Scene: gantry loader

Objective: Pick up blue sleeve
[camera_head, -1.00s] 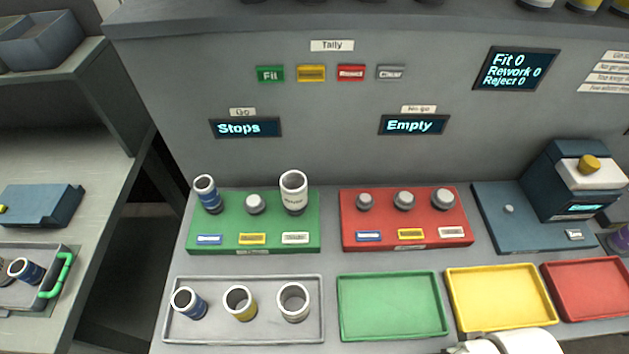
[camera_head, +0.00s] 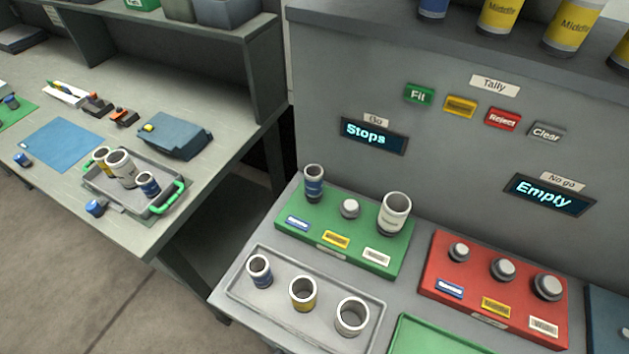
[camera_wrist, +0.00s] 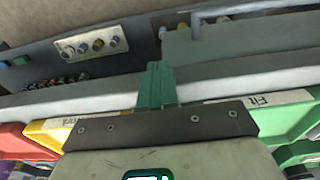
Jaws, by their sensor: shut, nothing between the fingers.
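Several blue-banded sleeves show in the head view. One blue sleeve (camera_head: 313,182) stands on the left post of the green block (camera_head: 287,238). Another blue sleeve (camera_head: 259,272) stands in the grey tray (camera_head: 297,327), left of a yellow and a white sleeve. A third blue sleeve (camera_head: 148,184) stands in the handled tray on the left bench, and small blue pieces (camera_head: 96,207) lie near it. My gripper (camera_wrist: 156,82) shows in the wrist view with its teal fingers together and empty. It is outside the head view, and no blue sleeve is clearly between or near its fingers.
A red block (camera_head: 493,290) with grey posts stands to the right of the green block. The left bench (camera_head: 210,190) holds the handled tray (camera_head: 110,190) and a blue device (camera_head: 175,135). A gap separates the two benches. The panel wall stands behind the green block.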

